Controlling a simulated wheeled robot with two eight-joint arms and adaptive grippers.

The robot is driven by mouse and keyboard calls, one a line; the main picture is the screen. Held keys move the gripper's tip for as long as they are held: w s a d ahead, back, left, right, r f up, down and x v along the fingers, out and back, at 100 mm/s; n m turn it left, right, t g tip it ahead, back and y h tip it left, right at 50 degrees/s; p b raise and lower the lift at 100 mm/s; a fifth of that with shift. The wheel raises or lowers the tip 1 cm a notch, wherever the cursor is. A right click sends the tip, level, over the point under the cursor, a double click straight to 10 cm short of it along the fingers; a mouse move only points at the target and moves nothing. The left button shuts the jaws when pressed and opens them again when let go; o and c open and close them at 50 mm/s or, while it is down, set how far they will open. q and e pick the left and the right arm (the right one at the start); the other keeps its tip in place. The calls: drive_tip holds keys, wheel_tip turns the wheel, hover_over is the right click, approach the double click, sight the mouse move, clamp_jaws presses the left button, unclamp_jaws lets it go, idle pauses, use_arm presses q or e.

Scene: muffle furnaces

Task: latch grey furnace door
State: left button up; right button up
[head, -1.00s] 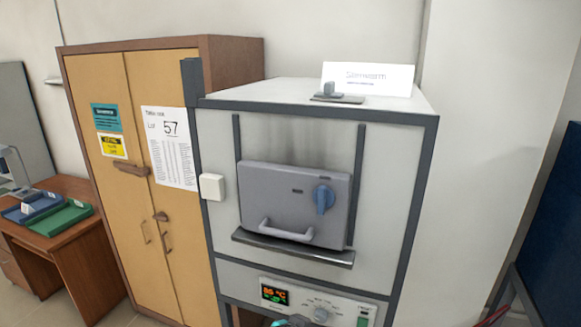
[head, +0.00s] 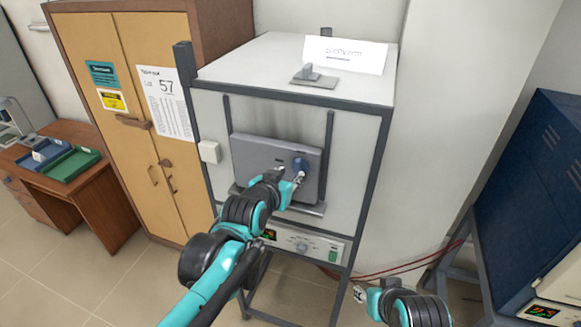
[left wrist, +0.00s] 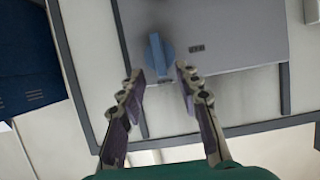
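The grey furnace door (head: 250,155) is down over the furnace front (head: 205,110). The left gripper is open; no contact can be made out.
A control panel (head: 302,242) sits under the door. A white sign (head: 345,54) stands on the furnace top. A yellow cabinet (head: 140,60) is to the left, a dark blue furnace (head: 535,180) to the right. Red cables (head: 400,268) run between the furnaces.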

sight(297, 169)
use_arm(q)
drive_tip(key=x, duration=0.5)
drive_tip(key=shift+w+d+f, duration=0.15)
drive_tip(key=shift+w+f, duration=0.05)
drive_tip(key=shift+w, duration=0.05)
clamp_jaws()
